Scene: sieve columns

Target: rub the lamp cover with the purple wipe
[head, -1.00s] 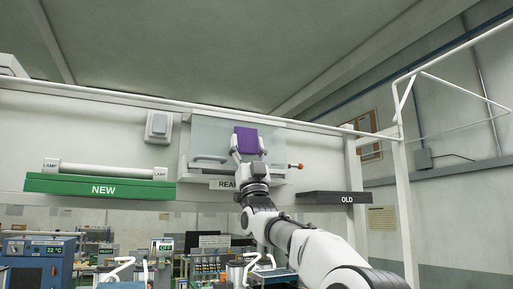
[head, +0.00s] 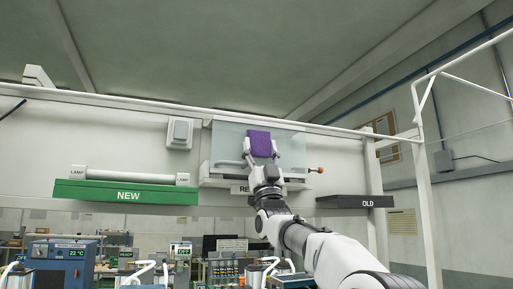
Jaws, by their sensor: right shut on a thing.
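The purple wipe (head: 260,143) is held upright in my right gripper (head: 262,159), whose fingers are shut on its lower part. The wipe is in front of the lamp cover (head: 228,139), a clear bluish panel on the wall unit, and overlaps its middle in the head view. I cannot tell whether the wipe touches the cover. My right arm hides part of the cover's lower middle and the sign below it. My left gripper is not in view.
A green shelf marked NEW (head: 127,194) holds a white lamp tube (head: 130,175) at the left. A dark shelf marked OLD (head: 355,201) is at the right and looks empty. An orange-tipped knob (head: 316,170) sticks out right of the cover. A grey switch box (head: 180,133) is on the wall.

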